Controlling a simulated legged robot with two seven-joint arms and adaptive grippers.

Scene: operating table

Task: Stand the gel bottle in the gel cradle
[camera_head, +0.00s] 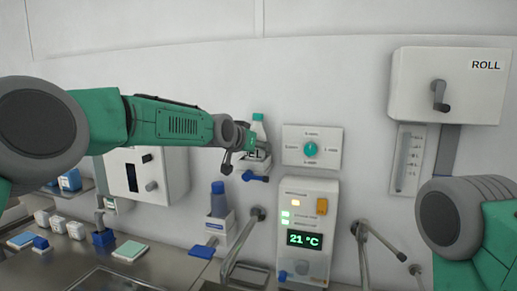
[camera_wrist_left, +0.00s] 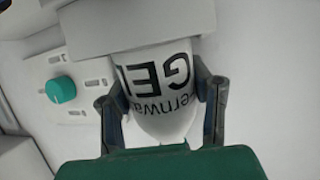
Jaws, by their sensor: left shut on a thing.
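The gel bottle (camera_head: 258,131) is white with a teal cap and dark lettering, upright near the wall in the head view. It fills the middle of the left wrist view (camera_wrist_left: 162,112). My left gripper (camera_wrist_left: 163,108) is shut on it, with one finger on each side. The same gripper (camera_head: 236,155) partly hides the bottle in the head view. A white holder with a blue lever (camera_head: 255,178) is just below the bottle, seemingly the gel cradle. Whether the bottle's base sits in it or above it, I cannot tell. My right gripper is out of view.
A blue-capped bottle (camera_head: 218,190) stands in a similar holder (camera_head: 219,228) at lower left. A dial panel (camera_head: 311,147) and a temperature unit (camera_head: 307,211) are to the right. Metal levers (camera_head: 243,245) project below. A roll box (camera_head: 450,85) hangs at upper right.

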